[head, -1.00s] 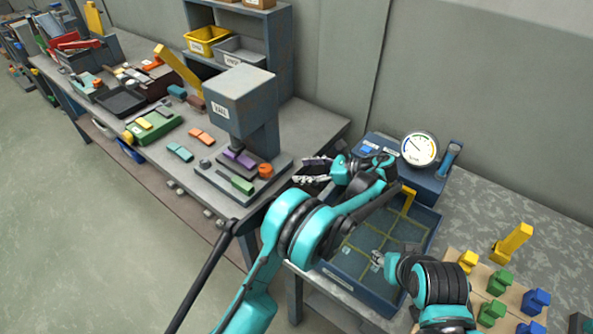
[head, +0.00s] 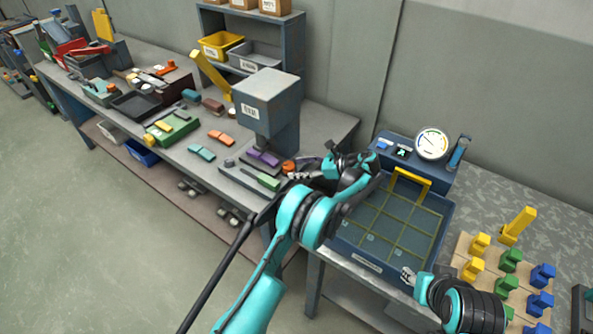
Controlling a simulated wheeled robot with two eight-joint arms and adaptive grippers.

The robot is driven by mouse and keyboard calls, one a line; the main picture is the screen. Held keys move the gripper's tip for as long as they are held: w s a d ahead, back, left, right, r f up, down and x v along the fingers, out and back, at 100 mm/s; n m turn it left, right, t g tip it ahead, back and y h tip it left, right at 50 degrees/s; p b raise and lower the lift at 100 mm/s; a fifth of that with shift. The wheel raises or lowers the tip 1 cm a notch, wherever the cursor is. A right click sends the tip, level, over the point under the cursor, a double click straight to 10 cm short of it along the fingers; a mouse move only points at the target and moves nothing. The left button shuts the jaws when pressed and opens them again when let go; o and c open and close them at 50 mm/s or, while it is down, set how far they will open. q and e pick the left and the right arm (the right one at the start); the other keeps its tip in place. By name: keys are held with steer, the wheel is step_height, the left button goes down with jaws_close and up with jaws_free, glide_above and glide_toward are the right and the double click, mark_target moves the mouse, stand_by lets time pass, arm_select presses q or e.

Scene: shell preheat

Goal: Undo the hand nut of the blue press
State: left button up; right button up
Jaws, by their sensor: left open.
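A blue-grey press (head: 268,98) with a white label stands at the right end of the long workbench. I take it for the blue press. A round orange knob (head: 288,166) sits on its base, and may be the hand nut. My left gripper (head: 297,177) is open, its fingertips close to the orange knob; I cannot tell whether they touch it. A purple block (head: 263,157) lies under the press head and a green one (head: 261,179) on the base's front. My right gripper (head: 407,276) is over the front right of the gridded tray, its jaws too small to read.
A dark blue gridded tray (head: 445,222) with a yellow handle (head: 411,180) stands right of my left arm. A gauge (head: 432,144) is behind it. A board (head: 505,294) with yellow, green and blue pieces lies at right. Coloured parts and bins crowd the bench's left.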

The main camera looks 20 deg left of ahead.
arm_select(q)
steer(key=shift+w+a+f, duration=0.1)
steer(key=shift+a+f, duration=0.2)
steer(key=shift+a, duration=0.35)
steer(key=c, duration=1.2)
steer(key=shift+o, duration=0.2)
steer(key=shift+w+n+g+b, duration=0.15)
steer(key=shift+n+g+b, duration=0.15)
steer(key=shift+n+g, duration=0.5)
steer(key=o, duration=1.2)
steer(key=shift+c, duration=0.2)
steer(key=v, duration=0.7)
steer(key=shift+d, duration=0.25)
steer(key=shift+r, duration=0.1)
